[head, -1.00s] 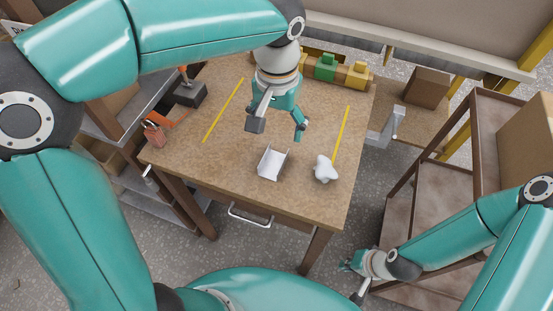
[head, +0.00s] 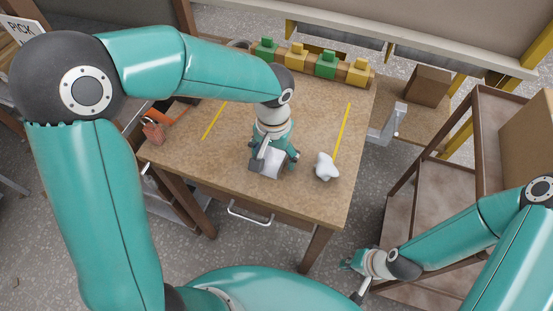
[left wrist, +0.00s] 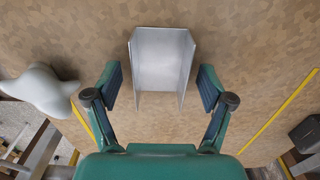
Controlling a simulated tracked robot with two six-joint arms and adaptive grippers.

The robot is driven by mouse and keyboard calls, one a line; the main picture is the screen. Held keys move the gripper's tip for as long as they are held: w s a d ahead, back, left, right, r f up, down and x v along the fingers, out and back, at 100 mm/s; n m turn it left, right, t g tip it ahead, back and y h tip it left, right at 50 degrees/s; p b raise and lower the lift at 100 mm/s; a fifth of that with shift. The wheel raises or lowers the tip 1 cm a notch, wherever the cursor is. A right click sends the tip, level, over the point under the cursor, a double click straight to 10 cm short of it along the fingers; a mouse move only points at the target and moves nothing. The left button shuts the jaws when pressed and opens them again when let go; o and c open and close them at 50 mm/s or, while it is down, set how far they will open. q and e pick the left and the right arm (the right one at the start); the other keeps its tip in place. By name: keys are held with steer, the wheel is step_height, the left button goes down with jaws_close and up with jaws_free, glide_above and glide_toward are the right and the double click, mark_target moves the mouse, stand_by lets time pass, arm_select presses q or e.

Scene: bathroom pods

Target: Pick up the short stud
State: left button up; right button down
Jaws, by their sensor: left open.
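The short stud (head: 269,166) is a small grey metal U-shaped channel lying on the wooden table, partly hidden by my left gripper in the head view. In the left wrist view the stud (left wrist: 162,62) lies with its open side toward the camera, between and slightly beyond the fingertips. My left gripper (left wrist: 161,88) is open, one finger on each side of the stud, with gaps to both sides; it also shows over the stud in the head view (head: 273,163). My right gripper (head: 357,273) is low at the right, away from the table; its jaws are too small to judge.
A white lumpy object (head: 326,167) lies on the table (head: 235,180) to the right of the stud. Yellow strips mark the tabletop. Green and yellow blocks (head: 326,66) line the back edge. A red padlock (head: 153,133) is at the left edge. A brown rack (head: 420,185) stands at right.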

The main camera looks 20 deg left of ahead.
arm_select(q)
steer(key=shift+f, duration=0.1)
steer(key=shift+c, duration=0.3)
steer(key=c, duration=1.2)
